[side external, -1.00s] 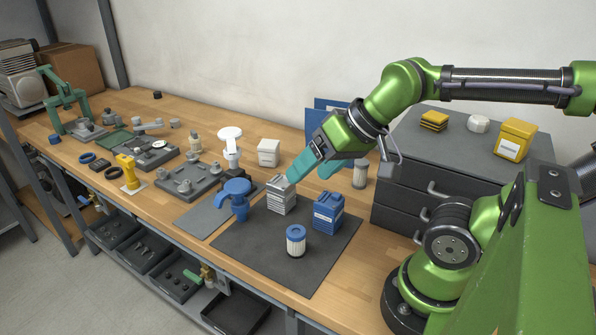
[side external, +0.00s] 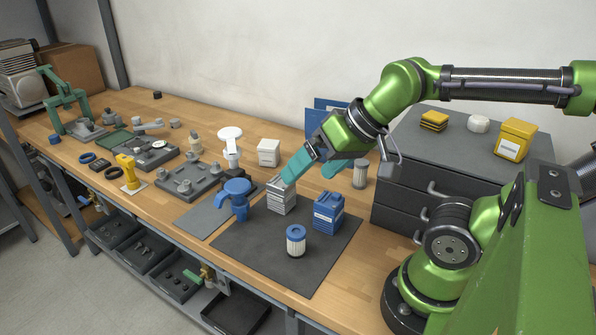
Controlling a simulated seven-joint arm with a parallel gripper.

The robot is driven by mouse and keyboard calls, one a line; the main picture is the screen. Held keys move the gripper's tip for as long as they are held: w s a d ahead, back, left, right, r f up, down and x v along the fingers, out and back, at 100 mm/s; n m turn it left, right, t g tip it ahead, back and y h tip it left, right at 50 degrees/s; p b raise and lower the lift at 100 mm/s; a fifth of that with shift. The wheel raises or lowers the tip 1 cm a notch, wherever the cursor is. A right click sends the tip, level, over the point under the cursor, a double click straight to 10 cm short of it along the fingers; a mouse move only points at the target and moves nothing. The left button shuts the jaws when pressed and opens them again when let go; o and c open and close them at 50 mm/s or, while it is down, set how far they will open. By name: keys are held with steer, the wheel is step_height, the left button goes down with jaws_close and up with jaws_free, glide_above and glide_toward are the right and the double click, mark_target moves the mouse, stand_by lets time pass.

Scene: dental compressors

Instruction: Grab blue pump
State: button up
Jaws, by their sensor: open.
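A blue pump-like part (side external: 237,196) with a rounded top and a side spout stands upright at the left edge of the dark mat. My gripper (side external: 312,171) has teal fingers spread apart. It is above the back of the mat, to the right of the blue part and apart from it. One fingertip is over or beside a stack of light grey plates (side external: 281,197); I cannot tell if it touches. Nothing shows between the fingers.
A blue box-like container (side external: 328,212) and a white filter with a blue cap (side external: 296,241) stand on the dark mat (side external: 270,253). A white cup-topped part (side external: 231,146) and a white block (side external: 268,153) stand behind. Grey drawers (side external: 425,175) stand at the right.

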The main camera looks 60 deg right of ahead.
steer(key=m+g+h, duration=0.5)
steer(key=m+h, duration=0.1)
steer(key=m, duration=0.1)
glide_toward(237, 186)
steer(key=shift+m, duration=0.3)
steer(key=x, duration=0.5)
steer(key=w+x, duration=0.1)
steer(key=x, duration=0.2)
steer(key=shift+d+r, duration=0.1)
steer(key=shift+d, duration=0.05)
steer(key=x, duration=0.4)
steer(key=shift+s+f, duration=0.35)
steer(key=shift+s, duration=0.05)
steer(key=shift+w+f, duration=0.1)
steer(key=shift+f, duration=0.25)
